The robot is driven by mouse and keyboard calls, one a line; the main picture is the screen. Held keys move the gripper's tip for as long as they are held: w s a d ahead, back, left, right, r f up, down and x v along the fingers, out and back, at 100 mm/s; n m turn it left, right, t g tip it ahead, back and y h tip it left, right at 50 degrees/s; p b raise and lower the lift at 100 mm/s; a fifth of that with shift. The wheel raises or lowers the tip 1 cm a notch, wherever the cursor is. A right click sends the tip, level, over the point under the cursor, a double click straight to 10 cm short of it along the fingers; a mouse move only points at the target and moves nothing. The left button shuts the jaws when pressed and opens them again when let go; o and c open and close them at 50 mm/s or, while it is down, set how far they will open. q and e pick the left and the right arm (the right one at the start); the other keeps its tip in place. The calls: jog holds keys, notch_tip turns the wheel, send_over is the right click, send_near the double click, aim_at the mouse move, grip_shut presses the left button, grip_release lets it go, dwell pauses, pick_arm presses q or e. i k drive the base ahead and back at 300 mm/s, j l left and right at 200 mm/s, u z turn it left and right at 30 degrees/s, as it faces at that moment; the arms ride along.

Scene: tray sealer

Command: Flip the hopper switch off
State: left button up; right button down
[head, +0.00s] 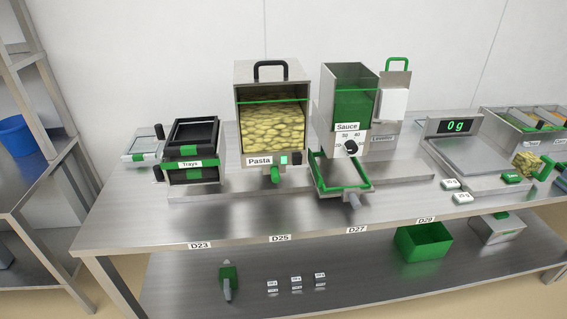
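The Pasta hopper (242,130) stands on the table left of the middle, with a clear front showing yellow pasta inside. A small switch (290,159) is on its lower front, right of the Pasta label. A green handle or spout (275,175) sits below the hopper front. Neither of my grippers shows in the head view, and no arm is near the hopper.
A Trays holder (190,177) stands left of the hopper. A Sauce dispenser (348,95) with a dial and a green-rimmed tray (341,188) stands to the right. A scale display (454,126) reads 0 g. The table front below the hopper is clear.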

aim_at(296, 159)
jog(key=i+j, duration=0.15)
jog(key=j, duration=0.2)
jog(key=i+j, duration=0.15)
jog(key=j, duration=0.15)
jog(key=i+j, duration=0.1)
jog(key=j, duration=0.25)
jog(key=i+j, duration=0.15)
jog(key=j, duration=0.2)
jog(key=z, duration=0.05)
